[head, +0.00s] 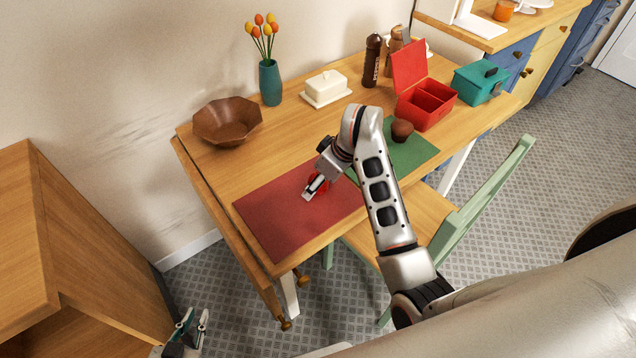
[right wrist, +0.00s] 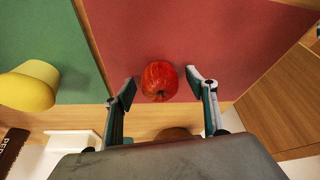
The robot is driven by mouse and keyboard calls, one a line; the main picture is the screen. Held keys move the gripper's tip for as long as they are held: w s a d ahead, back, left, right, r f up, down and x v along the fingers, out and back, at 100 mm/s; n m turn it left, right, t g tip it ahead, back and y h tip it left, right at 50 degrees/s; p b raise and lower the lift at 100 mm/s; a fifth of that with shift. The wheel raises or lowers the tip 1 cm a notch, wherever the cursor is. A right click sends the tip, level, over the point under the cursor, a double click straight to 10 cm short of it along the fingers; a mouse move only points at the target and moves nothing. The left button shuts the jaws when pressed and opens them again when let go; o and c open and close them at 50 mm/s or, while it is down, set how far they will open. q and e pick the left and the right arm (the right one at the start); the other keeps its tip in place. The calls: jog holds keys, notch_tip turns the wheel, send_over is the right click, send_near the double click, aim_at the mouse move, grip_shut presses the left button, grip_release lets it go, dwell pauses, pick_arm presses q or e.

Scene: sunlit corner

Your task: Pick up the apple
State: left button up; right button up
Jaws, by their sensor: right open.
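The red apple (right wrist: 159,81) rests on the red mat (right wrist: 215,40) in the right wrist view. In the head view only a bit of the apple (head: 323,186) shows beside my right gripper (head: 313,188), which covers the rest. My right gripper (right wrist: 162,84) is open over the mat, with one finger on each side of the apple. Gaps show between the apple and both fingers. My left gripper (head: 194,322) is at the bottom left of the head view, low and away from the table, with its fingers apart and empty.
A brown bowl (head: 228,122), vase (head: 270,82) and butter dish (head: 326,88) line the table's wall side. A brown muffin (head: 402,131) is on the green mat (head: 416,152), near the red box (head: 408,62). A yellow object (right wrist: 30,86) stands left of the apple in the wrist view.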

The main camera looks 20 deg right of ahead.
jog(key=shift+c, duration=0.4)
pick_arm(q)
jog(key=shift+r, duration=0.15)
pick_arm(e)
jog(key=c, duration=1.1)
pick_arm(q)
jog(key=shift+w, duration=0.1)
pick_arm(e)
jog(key=shift+r, duration=0.1)
